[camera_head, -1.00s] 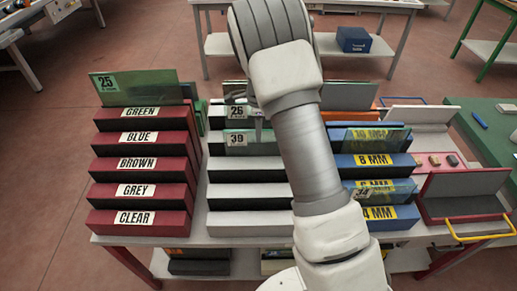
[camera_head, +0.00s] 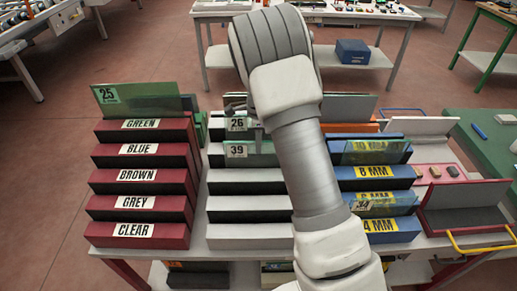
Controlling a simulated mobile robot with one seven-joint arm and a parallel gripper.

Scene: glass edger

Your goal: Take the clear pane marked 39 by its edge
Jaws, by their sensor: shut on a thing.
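The clear pane marked 39 (camera_head: 262,160) stands upright in a slot of the white middle rack (camera_head: 250,202), with its white label at the upper left. My gripper (camera_head: 259,136) is at the top edge of this pane, right of the label, and mostly hidden behind my arm. The little that shows of it is shut on the pane's edge. The pane's right part is hidden by my arm. Another pane marked 26 (camera_head: 237,124) stands just behind it.
A maroon rack (camera_head: 140,204) with colour names stands at left, holding a green pane marked 25 (camera_head: 135,98). A blue rack (camera_head: 392,228) marked in millimetres stands at right, close to my arm, with panes in it. The front middle slots look empty.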

